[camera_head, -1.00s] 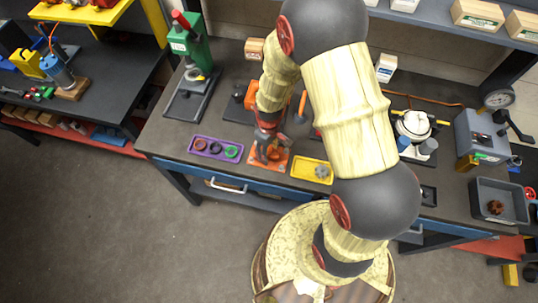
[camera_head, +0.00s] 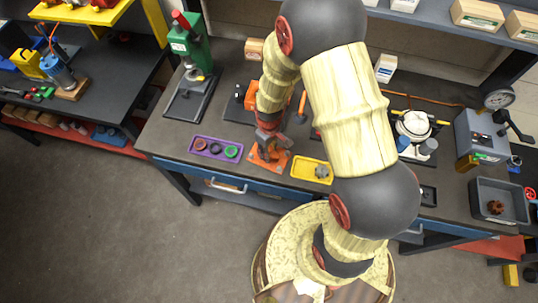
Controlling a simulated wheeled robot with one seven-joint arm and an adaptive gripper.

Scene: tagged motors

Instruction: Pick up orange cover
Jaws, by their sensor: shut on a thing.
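My gripper (camera_head: 268,146) points down at the front edge of the workbench, above a flat orange tray (camera_head: 281,161). The jaws are shut on the orange cover (camera_head: 267,150), which is small in the picture and partly hidden by my fingers. I cannot tell whether the cover still touches the tray. My arm comes down from above and hides part of the bench behind it.
A purple tray (camera_head: 191,151) with several rings lies left of the orange tray, and a yellow tray (camera_head: 294,171) with a grey part lies right. A green press (camera_head: 195,45) stands at the back left. A grey bin (camera_head: 487,214) is at the far right.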

